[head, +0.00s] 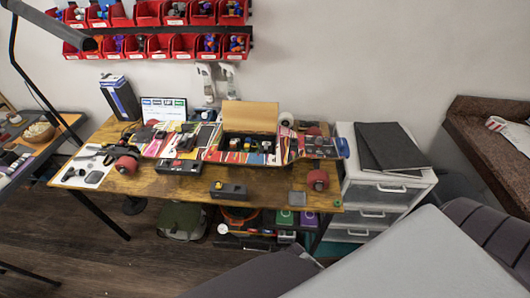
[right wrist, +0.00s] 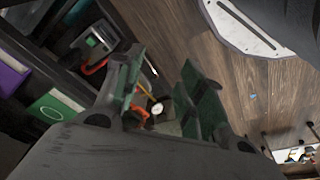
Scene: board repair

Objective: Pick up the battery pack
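A small dark box (head: 228,189), which looks like the battery pack, lies at the front edge of the wooden table. A second dark box (head: 178,167) sits under the left part of the long colourful skateboard (head: 210,147), so I cannot be certain which is the pack. The board has an open compartment (head: 246,143) with parts inside. My right gripper (right wrist: 160,80) shows in the right wrist view, with its green-padded fingers apart and nothing between them. It points toward the floor and the shelf below, away from both boxes. My left gripper is not in view.
A white drawer unit (head: 382,182) stands right of the wooden table (head: 265,184). Low shelf items include a green box (right wrist: 52,108). Red bins (head: 150,44) hang on the wall. Wooden floor (head: 60,240) is clear at lower left.

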